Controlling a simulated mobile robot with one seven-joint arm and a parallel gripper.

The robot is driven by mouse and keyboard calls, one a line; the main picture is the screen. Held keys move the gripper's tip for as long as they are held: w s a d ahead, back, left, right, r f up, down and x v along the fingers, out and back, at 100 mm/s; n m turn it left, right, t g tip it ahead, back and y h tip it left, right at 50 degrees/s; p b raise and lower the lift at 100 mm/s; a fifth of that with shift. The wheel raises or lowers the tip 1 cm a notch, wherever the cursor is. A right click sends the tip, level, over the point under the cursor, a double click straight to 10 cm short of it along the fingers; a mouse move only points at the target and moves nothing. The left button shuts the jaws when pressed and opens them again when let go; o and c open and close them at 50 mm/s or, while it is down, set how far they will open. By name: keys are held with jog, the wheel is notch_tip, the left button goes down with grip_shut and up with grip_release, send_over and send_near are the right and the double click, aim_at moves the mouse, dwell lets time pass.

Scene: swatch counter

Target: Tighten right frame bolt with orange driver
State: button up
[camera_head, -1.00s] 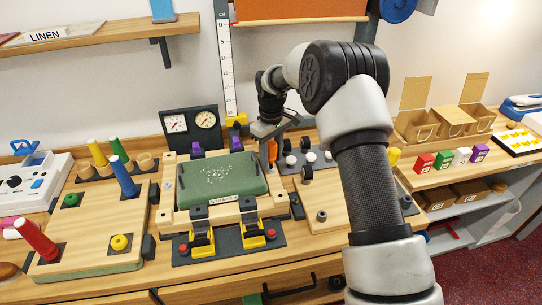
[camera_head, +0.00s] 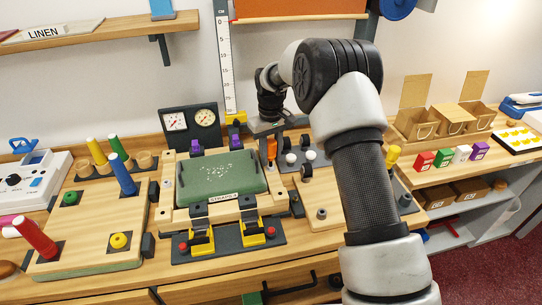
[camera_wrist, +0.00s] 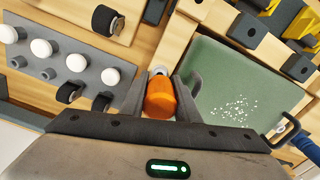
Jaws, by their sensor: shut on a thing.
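My gripper (camera_head: 269,137) is shut on the orange driver (camera_head: 271,150), at the right side of the wooden frame. The wrist view shows the driver's orange handle (camera_wrist: 160,100) between the two fingers. A pale round end shows just past the handle; I cannot tell if it is part of the driver or a bolt head. The frame (camera_head: 170,222) holds a green padded panel (camera_head: 222,178), which also fills the right of the wrist view (camera_wrist: 225,85). The driver's tip and the right frame bolt are hidden, so I cannot tell whether they touch.
A grey plate with white knobs and black rollers (camera_head: 290,159) stands close to the right of the driver. Two gauges (camera_head: 190,127) stand behind the frame. Yellow-levered clamps (camera_head: 250,230) are at its front. A pegged board (camera_head: 100,235) is on the left.

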jog(key=m, duration=0.9)
jog(key=o, duration=0.9)
